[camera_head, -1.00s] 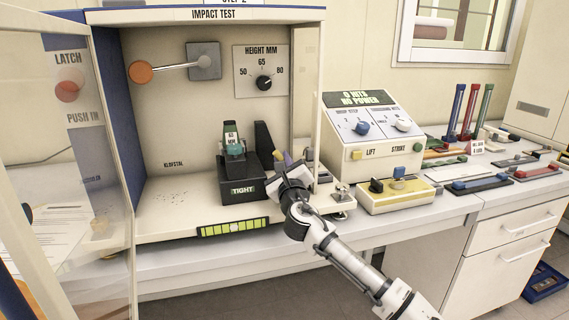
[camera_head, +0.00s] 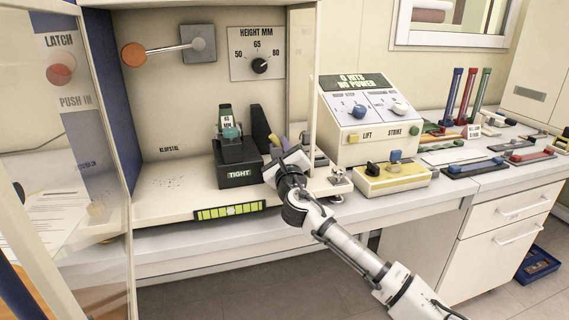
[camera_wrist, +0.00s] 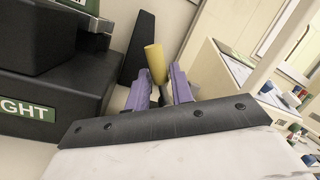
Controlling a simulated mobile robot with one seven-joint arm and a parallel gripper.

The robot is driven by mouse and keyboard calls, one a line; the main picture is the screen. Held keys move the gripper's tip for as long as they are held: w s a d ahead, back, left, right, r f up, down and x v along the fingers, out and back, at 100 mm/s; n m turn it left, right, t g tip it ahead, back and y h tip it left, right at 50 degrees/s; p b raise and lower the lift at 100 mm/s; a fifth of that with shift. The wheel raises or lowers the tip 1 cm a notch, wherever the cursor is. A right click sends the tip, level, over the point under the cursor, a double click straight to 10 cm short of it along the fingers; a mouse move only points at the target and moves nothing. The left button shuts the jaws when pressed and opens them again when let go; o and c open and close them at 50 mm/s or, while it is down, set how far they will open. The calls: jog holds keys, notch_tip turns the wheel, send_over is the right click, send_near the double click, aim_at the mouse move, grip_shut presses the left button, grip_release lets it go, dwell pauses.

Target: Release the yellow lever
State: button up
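The yellow lever (camera_wrist: 155,62) is a short yellow cylinder in the wrist view, slightly tilted and just beyond my fingertips. Its yellow tip also shows small in the head view (camera_head: 274,139). My gripper (camera_wrist: 162,80) has two purple fingers, one on each side of the lever's lower part. The gap between them is about as narrow as the lever; I cannot tell whether they touch it. The lever's base is hidden.
A black wedge (camera_wrist: 138,45) stands just left of the lever. The test box has a right-hand post (camera_head: 300,80) close to my gripper and an open clear door (camera_head: 80,150) at left. A control console (camera_head: 362,120) and a yellow switch box (camera_head: 392,182) stand to the right.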

jog(key=b+v, duration=0.3)
jog(key=v, duration=1)
